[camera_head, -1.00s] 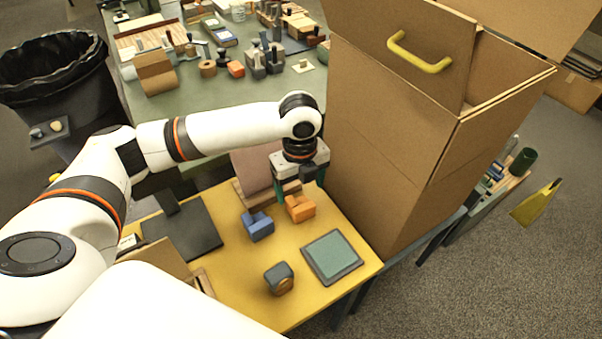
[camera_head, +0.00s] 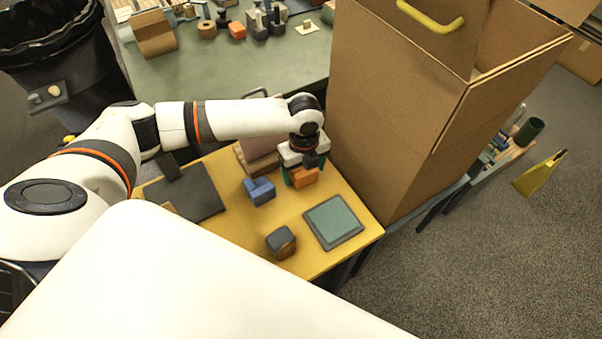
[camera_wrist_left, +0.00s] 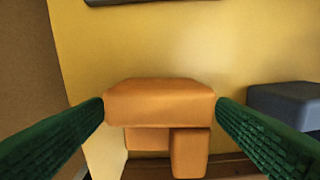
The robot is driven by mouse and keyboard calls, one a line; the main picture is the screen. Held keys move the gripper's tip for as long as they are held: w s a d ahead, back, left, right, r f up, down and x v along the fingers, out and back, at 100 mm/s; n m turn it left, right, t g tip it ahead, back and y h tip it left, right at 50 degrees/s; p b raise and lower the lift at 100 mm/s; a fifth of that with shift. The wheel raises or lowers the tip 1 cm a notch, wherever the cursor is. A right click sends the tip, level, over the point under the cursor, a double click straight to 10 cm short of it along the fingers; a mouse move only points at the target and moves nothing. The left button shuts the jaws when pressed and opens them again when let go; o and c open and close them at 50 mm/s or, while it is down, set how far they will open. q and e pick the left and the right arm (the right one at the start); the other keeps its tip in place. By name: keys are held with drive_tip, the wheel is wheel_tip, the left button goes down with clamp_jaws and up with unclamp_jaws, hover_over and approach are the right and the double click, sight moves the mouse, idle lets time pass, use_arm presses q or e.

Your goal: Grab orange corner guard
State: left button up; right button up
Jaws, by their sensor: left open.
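The orange corner guard (camera_head: 305,178) sits on the yellow table (camera_head: 229,229), close to the big cardboard box. In the left wrist view the orange corner guard (camera_wrist_left: 160,104) lies between the two green fingers, one on each side of it. My left gripper (camera_head: 303,172) is open and low around the guard; it also shows in the left wrist view (camera_wrist_left: 160,118). The fingertips are very near its sides; I cannot tell whether they touch. My right gripper is not in view.
A blue block (camera_head: 259,191) stands just left of the guard. A green-topped pad (camera_head: 334,221) and a dark block (camera_head: 281,242) lie nearer. The tall cardboard box (camera_head: 385,115) walls off the right side. A dark plate (camera_head: 190,196) lies left.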

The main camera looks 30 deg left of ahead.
use_arm(q)
drive_tip(key=shift+f, duration=0.55)
drive_tip(key=c, duration=1.1)
